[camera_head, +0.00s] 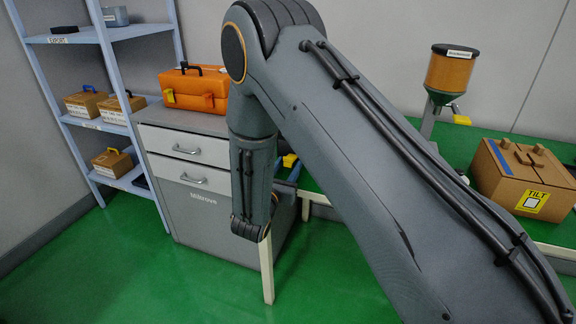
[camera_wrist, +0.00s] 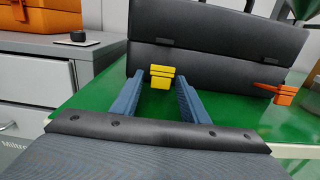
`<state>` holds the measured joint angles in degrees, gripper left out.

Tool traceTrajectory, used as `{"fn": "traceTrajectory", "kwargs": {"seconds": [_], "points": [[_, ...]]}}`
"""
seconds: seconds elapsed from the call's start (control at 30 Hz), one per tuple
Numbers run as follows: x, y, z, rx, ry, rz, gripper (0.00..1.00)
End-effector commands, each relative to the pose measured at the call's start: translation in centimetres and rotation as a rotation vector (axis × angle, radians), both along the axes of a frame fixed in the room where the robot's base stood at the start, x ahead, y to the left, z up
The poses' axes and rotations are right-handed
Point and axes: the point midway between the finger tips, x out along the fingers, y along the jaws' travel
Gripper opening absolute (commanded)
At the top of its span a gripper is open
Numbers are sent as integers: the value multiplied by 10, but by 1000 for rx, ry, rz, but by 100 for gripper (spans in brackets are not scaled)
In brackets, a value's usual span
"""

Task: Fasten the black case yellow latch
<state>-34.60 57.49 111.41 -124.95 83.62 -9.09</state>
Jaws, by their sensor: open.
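The black case (camera_wrist: 215,72) stands on the green tabletop in the wrist view, its front facing my gripper. A seam runs between its upper and lower parts. An orange latch (camera_wrist: 277,91) sits near the right end and juts outward. My gripper (camera_wrist: 159,84) is open, its two blue fingers on either side of the yellow latch, with nothing gripped. In the head view my arm hides most of the case.
A grey drawer cabinet (camera_head: 190,148) with an orange toolbox (camera_head: 200,92) stands left of the table. A cardboard box marked TILT (camera_head: 520,180) and an orange hopper (camera_head: 450,72) are on the right. A shelf (camera_head: 98,82) with boxes is far left. Green table surface is bare around the latch.

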Motion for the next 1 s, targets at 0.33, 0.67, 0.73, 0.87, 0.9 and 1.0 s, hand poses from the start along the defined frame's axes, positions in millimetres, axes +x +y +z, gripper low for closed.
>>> {"fn": "traceTrajectory", "kwargs": {"seconds": [0.33, 0.67, 0.73, 0.87, 0.9, 1.0], "points": [[3, -1, 0, 0, 1, 0, 34], [2, -1, 1, 2, 5, 0, 4], [2, -1, 2, 6, 13, 0, 4], [2, -1, 6, 19, 47, 0, 4], [2, -1, 8, 25, 63, 0, 4], [2, -1, 13, 46, 116, 0, 4]]}}
